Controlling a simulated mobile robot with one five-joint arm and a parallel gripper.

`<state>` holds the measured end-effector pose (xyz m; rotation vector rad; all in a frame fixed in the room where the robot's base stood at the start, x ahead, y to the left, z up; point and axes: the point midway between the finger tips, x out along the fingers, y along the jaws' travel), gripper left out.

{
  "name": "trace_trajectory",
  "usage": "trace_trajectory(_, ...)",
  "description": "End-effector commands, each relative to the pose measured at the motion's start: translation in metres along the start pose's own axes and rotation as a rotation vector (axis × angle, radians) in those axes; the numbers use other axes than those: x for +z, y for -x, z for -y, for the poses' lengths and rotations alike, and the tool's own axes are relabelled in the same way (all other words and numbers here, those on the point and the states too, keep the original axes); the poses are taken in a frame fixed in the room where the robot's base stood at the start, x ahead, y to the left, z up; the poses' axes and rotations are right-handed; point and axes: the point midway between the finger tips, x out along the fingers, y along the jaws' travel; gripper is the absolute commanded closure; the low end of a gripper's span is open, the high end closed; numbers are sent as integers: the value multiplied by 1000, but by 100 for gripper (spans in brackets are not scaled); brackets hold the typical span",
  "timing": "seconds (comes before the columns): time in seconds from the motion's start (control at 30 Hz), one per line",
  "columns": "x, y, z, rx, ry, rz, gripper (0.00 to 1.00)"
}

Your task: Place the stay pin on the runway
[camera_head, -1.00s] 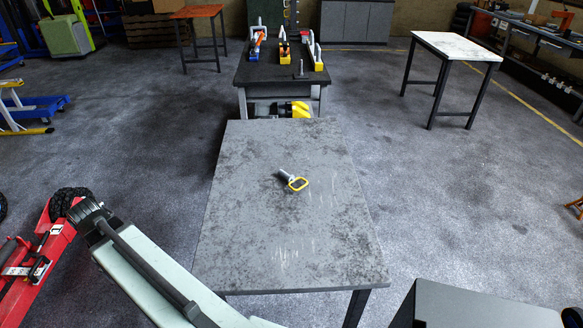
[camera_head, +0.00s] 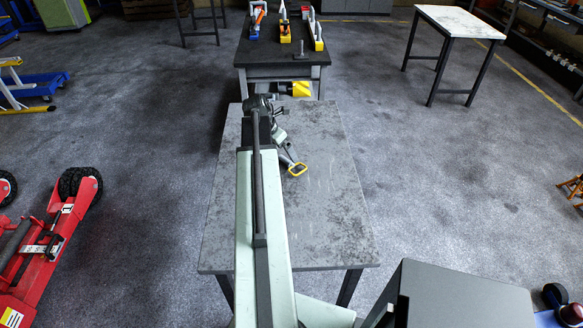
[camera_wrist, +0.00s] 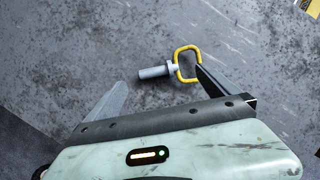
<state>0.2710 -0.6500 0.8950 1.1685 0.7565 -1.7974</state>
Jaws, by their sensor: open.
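The stay pin (camera_head: 298,169) has a grey shank and a yellow loop handle. It lies on the grey table in the head view, with its shank partly hidden by my gripper (camera_head: 289,153). In the wrist view the pin (camera_wrist: 153,72) lies beyond and between the two spread fingers of my gripper (camera_wrist: 160,88). The yellow loop is by the right fingertip, and the shank points left. My gripper is open and empty. I cannot tell whether the right finger touches the loop. I cannot tell which thing in view is the runway.
The grey table (camera_head: 330,215) is otherwise bare. A dark bench (camera_head: 270,62) behind it carries blue, yellow and orange tools and a small upright grey piece. A red wheeled jack (camera_head: 45,250) stands on the floor at left. A white-topped table (camera_head: 460,35) stands back right.

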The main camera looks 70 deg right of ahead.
Motion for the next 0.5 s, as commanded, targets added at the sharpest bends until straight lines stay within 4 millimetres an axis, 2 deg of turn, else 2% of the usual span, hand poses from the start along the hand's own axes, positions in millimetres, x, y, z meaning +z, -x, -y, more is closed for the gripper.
trace_trajectory(0.03,-1,-7,0,0,-1,0,1)
trace_trajectory(0.17,-1,-8,-1,0,-1,0,1)
trace_trajectory(0.4,-5,-48,-6,0,-1,-1,1)
trace_trajectory(0.5,-4,-59,-5,0,-1,-1,1)
